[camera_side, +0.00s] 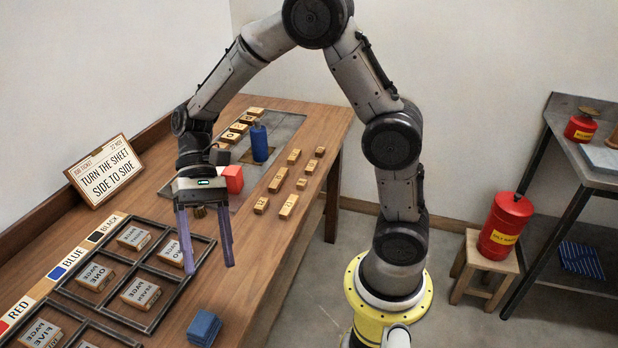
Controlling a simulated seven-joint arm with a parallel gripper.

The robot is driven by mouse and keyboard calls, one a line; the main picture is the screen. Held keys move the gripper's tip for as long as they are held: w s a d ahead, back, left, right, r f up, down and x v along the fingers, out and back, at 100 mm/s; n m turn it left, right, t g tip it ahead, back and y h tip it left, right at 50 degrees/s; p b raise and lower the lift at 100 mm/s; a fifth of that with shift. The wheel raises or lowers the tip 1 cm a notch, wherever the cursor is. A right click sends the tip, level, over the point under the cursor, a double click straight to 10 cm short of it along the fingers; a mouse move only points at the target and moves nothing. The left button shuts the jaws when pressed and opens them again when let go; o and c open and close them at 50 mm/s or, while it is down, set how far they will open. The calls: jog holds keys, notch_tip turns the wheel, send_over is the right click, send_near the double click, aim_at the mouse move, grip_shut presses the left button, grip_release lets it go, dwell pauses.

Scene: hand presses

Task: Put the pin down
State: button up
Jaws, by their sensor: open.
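My gripper (207,254) points down with its two purple fingers spread wide. It hangs over the table beside the dark framed tray (158,262). Nothing is held between the fingertips. No object is plainly marked as a pin. A blue cylinder with a narrow top (259,143) stands upright on a grey plate (286,124) behind the gripper. A red block (232,179) sits close behind the gripper, partly hidden by it. A small dark brass piece (198,212) shows just below the gripper's palm; I cannot tell what it is.
Lettered wooden blocks (289,206) lie in rows at right. Page-labelled blocks (141,292) sit in the tray compartments. A colour strip (62,272) and sign (104,170) are at left. A blue stack (204,328) lies in front. A red can (505,226) stands on a stool.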

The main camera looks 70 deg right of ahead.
jog(key=s+d+r+n+t+h, duration=0.3)
jog(key=s+d+t+h, duration=0.1)
jog(key=s+d+t, duration=0.1)
jog(key=s+d+r+n+t+h, duration=0.2)
jog(key=s+d+r+t+h, duration=0.2)
jog(key=s+d, duration=0.3)
jog(key=shift+s+d+n+t, duration=0.15)
jog(key=shift+d+n+t, duration=0.25)
jog(key=shift+d+t, duration=0.65)
